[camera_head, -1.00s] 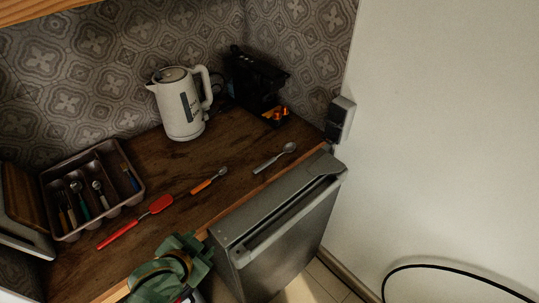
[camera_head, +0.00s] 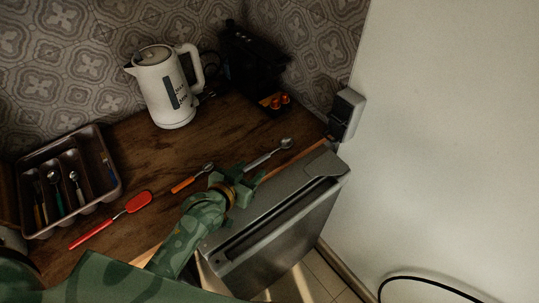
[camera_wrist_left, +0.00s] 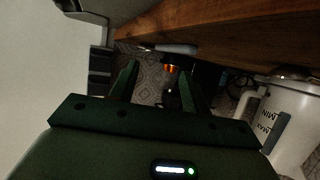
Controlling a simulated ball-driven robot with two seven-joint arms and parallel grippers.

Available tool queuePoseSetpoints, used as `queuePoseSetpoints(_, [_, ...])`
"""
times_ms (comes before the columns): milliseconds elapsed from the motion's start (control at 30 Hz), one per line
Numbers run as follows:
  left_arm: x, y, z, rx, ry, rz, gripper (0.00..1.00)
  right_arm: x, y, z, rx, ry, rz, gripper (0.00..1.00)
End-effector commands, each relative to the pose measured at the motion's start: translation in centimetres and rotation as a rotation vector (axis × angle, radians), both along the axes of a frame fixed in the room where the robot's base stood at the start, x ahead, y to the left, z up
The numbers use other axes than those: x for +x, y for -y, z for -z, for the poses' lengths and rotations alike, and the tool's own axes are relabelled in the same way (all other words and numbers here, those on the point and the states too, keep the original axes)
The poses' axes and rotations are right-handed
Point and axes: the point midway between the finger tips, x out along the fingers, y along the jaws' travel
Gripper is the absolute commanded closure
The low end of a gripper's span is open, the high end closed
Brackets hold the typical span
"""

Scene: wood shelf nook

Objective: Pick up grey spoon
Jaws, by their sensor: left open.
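The grey spoon (camera_head: 268,155) lies on the wooden counter near its front edge, bowl pointing to the back right. In the left wrist view the spoon (camera_wrist_left: 176,49) shows as a pale shape at the counter's edge, above the gap between the fingers. My left gripper (camera_head: 245,181) is by the handle end of the spoon, over the counter's front edge. In the left wrist view its fingers (camera_wrist_left: 160,78) are apart with nothing held between them. Whether a finger touches the spoon I cannot tell. My right gripper is not in view.
An orange-handled spoon (camera_head: 190,179) and a red spatula (camera_head: 112,219) lie to the left. A cutlery tray (camera_head: 112,163), a white kettle (camera_head: 167,90) and a black coffee machine (camera_head: 250,62) stand behind. A grey appliance (camera_head: 285,215) stands below the counter's edge.

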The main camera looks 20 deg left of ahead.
Motion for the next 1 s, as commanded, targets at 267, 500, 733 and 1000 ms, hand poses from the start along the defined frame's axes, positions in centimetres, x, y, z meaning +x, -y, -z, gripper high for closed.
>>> queuePoseSetpoints(267, [3.0,0.8,1.3,0.001,0.0,0.0,0.53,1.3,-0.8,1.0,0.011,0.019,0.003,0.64])
queuePoseSetpoints(500, [6.4,1.6,2.5,0.0,0.0,0.0,0.53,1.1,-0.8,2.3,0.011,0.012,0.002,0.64])
queuePoseSetpoints(733, [7.7,1.9,2.8,0.0,-0.001,0.0,0.53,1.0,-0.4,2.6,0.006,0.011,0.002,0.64])
queuePoseSetpoints(1000, [7.6,1.9,2.8,0.001,-0.001,0.0,0.92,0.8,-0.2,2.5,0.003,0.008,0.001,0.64])
